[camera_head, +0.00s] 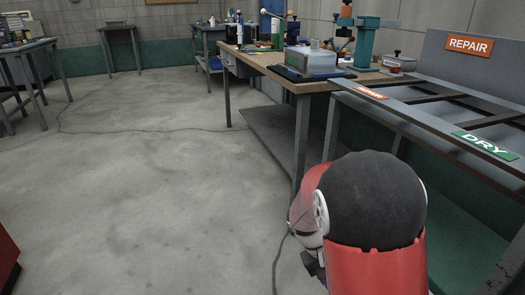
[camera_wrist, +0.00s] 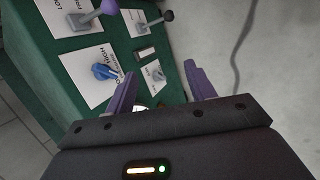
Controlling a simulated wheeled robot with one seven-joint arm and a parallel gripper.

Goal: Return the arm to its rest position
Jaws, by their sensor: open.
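My gripper (camera_wrist: 162,94) shows in the wrist view with its two purple fingers apart and nothing between them. Beyond the fingers is a green surface (camera_wrist: 172,83) with several white labelled sheets and small objects on it. In the head view my red and black arm is folded low at the bottom right, in front of the rack. My gripper's fingers are hidden there behind the arm.
A metal rack (camera_head: 440,113) with REPAIR (camera_head: 470,45) and DRY (camera_head: 485,145) signs stands close at the right. A wooden workbench (camera_head: 262,60) with tools is behind it.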

